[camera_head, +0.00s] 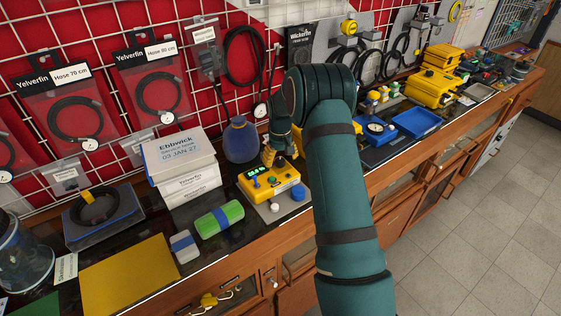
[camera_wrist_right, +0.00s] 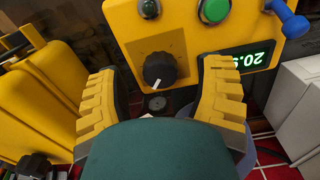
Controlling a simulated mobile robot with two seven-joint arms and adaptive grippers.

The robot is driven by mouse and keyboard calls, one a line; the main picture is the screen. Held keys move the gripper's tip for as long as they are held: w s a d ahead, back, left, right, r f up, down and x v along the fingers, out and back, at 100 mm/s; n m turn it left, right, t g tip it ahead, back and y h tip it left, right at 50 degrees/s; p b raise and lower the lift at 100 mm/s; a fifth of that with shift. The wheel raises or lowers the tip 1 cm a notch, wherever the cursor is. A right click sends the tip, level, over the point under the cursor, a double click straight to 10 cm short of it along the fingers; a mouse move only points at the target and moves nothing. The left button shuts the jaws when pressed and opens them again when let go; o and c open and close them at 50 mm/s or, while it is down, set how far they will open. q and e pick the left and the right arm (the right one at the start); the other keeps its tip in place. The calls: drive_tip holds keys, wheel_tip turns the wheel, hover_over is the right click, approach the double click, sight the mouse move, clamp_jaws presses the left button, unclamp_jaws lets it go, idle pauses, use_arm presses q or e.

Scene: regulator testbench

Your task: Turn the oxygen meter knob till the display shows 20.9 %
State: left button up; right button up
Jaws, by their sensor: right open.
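The yellow oxygen meter (camera_head: 270,180) stands on the bench in the head view, with a small lit green display (camera_head: 257,171). In the right wrist view its black knob (camera_wrist_right: 159,70) with a white pointer mark shows on the yellow panel (camera_wrist_right: 190,45). The display (camera_wrist_right: 252,59) there has green digits that look like 20.9, its end partly covered by a finger. My right gripper (camera_wrist_right: 163,72) is open, its yellow fingers on either side of the knob with gaps to it. In the head view my right gripper (camera_head: 269,153) is over the meter's back edge, partly hidden. My left gripper is out of view.
A blue tray (camera_head: 416,122) lies to the right, beyond my arm. A green button (camera_wrist_right: 214,10) and a blue lever (camera_wrist_right: 289,18) sit on the panel.

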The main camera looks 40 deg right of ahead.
sight(280, 160)
wheel_tip(280, 160, up, 11)
idle(0.3)
drive_tip(key=shift+f, duration=0.1)
idle(0.4)
